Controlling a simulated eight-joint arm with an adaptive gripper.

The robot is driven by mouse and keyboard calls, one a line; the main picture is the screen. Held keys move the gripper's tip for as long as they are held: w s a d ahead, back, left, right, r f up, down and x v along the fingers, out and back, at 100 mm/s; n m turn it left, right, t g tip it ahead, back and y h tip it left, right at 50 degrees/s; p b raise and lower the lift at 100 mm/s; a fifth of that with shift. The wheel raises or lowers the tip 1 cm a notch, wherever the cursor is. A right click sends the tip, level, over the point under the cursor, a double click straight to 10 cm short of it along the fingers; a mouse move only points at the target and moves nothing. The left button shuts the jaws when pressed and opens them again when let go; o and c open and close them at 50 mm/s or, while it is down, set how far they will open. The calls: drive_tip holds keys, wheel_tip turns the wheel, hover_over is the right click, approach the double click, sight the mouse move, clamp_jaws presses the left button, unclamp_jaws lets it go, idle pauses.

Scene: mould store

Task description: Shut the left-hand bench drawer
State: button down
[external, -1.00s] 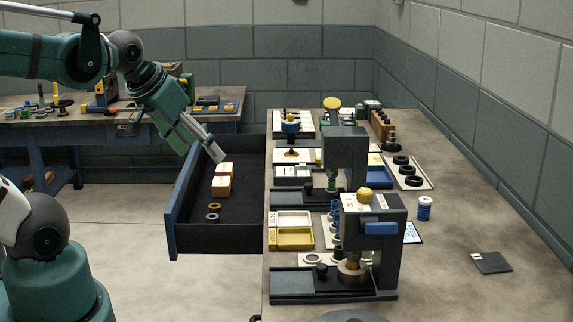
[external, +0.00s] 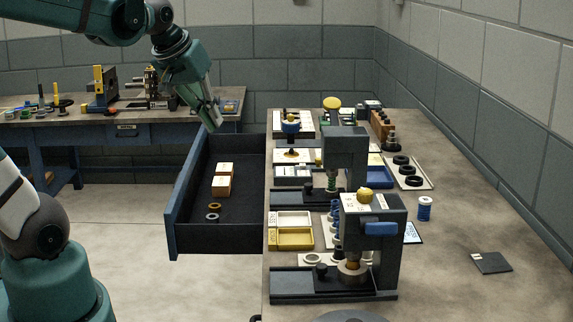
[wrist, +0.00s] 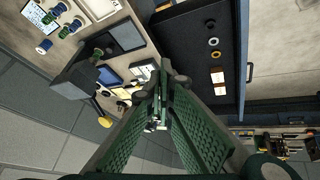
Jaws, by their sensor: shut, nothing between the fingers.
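The bench drawer (external: 174,217) is pulled well out from the left side of the workbench in the external view. My gripper (external: 214,125) is shut and empty. In the external view it appears above the drawer's far end, apart from it. In the wrist view, my fingertips (wrist: 161,72) overlap the bench edge beside the drawer.
The workbench (external: 450,220) carries two presses (external: 372,215), several trays and small parts close to the drawer side. A back bench (external: 215,117) with a closed drawer (external: 128,131) stands at left. The floor (external: 135,225) left of the open drawer is clear.

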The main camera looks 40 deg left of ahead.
drive_tip(key=w+a+r+n+g, duration=0.1)
drive_tip(key=w+a+r+n, duration=0.1)
drive_tip(key=w+a+n, duration=0.85)
drive_tip(key=w+a+f+n+g+h, duration=0.1)
drive_tip(key=w+a+f, duration=0.1)
drive_tip(key=w+a, duration=0.65)
drive_tip(key=w+a+f+n+g, duration=0.1)
drive_tip(key=w+a+f, duration=0.3)
drive_tip(key=a, duration=0.7)
drive_tip(key=w+a+f+n, duration=0.1)
drive_tip(key=a+f+n, duration=0.2)
drive_tip(key=a+f, duration=0.4)
drive_tip(key=w+a+f+n+h, duration=0.1)
drive_tip(key=a+f+n, duration=0.3)
drive_tip(key=a, duration=1.2)
drive_tip(key=w+a+f+n+h, duration=0.1)
drive_tip(key=a+f+n, duration=0.2)
drive_tip(key=a+f, duration=0.8)
drive_tip(key=shift+a+p, duration=0.3)
drive_tip(key=shift+a, duration=0.4)
drive_tip(key=shift+n, duration=0.25)
drive_tip(key=shift+f, duration=0.15)
